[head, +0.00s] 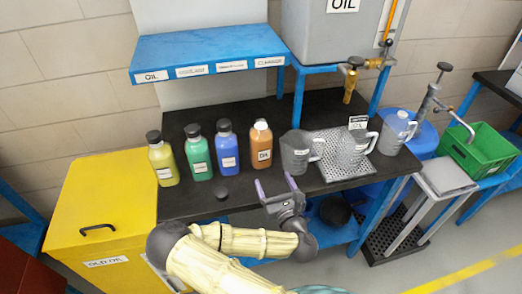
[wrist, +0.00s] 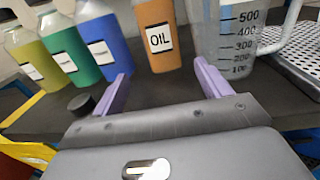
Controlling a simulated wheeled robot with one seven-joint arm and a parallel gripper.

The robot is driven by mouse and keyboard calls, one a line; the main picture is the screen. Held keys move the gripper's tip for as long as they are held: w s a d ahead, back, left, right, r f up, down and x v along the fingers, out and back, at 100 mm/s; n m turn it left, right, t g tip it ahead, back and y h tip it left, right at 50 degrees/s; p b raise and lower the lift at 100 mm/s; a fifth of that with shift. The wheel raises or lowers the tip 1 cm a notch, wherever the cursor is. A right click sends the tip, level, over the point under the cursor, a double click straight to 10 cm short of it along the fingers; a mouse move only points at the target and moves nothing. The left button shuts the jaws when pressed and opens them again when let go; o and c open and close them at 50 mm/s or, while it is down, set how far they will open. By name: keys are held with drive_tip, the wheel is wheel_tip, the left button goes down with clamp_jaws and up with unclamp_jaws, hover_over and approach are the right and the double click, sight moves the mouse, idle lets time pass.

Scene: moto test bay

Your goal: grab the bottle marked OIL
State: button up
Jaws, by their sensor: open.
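The bottle marked OIL (head: 261,146) is orange-brown with a white label and stands upright on the black bench top, rightmost in a row of bottles. In the wrist view the OIL bottle (wrist: 158,38) stands just beyond the fingers, roughly between them in the picture. My gripper (head: 274,186) is open and empty, in front of the OIL bottle near the bench's front edge. In the wrist view my gripper (wrist: 161,88) shows two purple fingers spread apart, neither touching the bottle. The bottle's top is out of frame there.
Blue (head: 228,149), green (head: 198,155) and yellow (head: 161,162) bottles stand left of the OIL bottle. A grey measuring jug (head: 296,152) is close on its right. A small black cap (head: 221,194) lies in front. A blue shelf (head: 208,50) overhangs behind.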

sight(264, 159)
drive_tip(key=shift+w+a+f+b, duration=0.2)
drive_tip(key=shift+w+b, duration=0.3)
drive_tip(key=shift+b, duration=0.75)
drive_tip(key=shift+w+b, duration=0.3)
drive_tip(key=shift+w, duration=0.05)
drive_tip(key=x, duration=0.8)
drive_tip(key=shift+w+a+r+p, duration=0.15)
drive_tip(key=shift+w+r+p, duration=0.05)
drive_tip(key=shift+p, duration=0.2)
drive_tip(key=shift+w+a, duration=0.1)
drive_tip(key=shift+w, duration=0.3)
drive_tip(key=shift+f+p+x, duration=0.15)
drive_tip(key=shift+p+x, duration=0.1)
drive_tip(key=shift+x, duration=1.05)
drive_tip(key=shift+f+p+x, duration=0.1)
drive_tip(key=shift+p+x, duration=0.15)
drive_tip(key=shift+x, duration=1.05)
drive_tip(key=shift+c, duration=0.3)
drive_tip(key=shift+r, duration=0.1)
drive_tip(key=c, duration=1)
